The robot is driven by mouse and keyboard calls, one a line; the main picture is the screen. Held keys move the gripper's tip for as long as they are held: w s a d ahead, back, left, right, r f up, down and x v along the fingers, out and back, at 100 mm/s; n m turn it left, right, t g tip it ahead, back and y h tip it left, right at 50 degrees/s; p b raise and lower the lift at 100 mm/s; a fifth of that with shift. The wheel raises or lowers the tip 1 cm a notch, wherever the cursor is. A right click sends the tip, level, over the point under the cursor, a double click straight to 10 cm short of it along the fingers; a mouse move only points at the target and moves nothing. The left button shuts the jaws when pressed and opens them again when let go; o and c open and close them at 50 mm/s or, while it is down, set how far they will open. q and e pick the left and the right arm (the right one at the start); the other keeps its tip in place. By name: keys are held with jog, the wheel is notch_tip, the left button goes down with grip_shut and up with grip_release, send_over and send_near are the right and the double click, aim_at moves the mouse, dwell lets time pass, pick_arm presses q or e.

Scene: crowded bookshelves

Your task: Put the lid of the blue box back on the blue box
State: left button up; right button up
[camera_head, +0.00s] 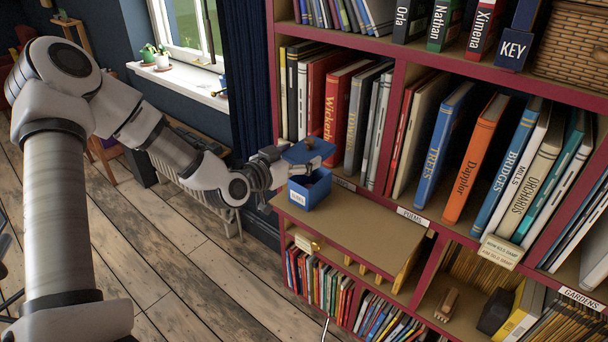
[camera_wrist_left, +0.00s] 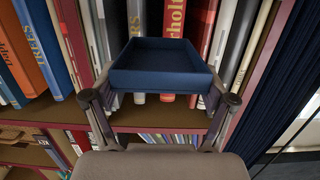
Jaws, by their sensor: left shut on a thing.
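The blue box (camera_head: 309,194) stands open on the tan shelf board in the head view, with a pale label on its front. Its dark inside partly shows. The box cannot be made out in that view. My right gripper is not in view.
Upright books (camera_head: 337,105) stand close behind the lid. The tan shelf board (camera_head: 355,226) is clear to the right of the box. More books (camera_head: 318,281) fill the shelf below. A dark curtain (camera_head: 250,80) and window are to the left.

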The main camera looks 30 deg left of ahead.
pick_arm(q)
jog(key=shift+w+a+f, duration=0.1)
jog(key=shift+w+a, duration=0.15)
jog(key=shift+w, duration=0.1)
jog(key=shift+f+b, duration=0.25)
jog(key=shift+b, duration=0.1)
jog(key=f+b, duration=0.4)
jog(key=f, duration=0.1)
jog(key=shift+d, duration=0.2)
jog(key=shift+s+d+r, duration=0.1)
dwell(0.7)
jog(key=shift+f+b, duration=0.8)
jog(key=shift+f, duration=0.15)
dwell(0.4)
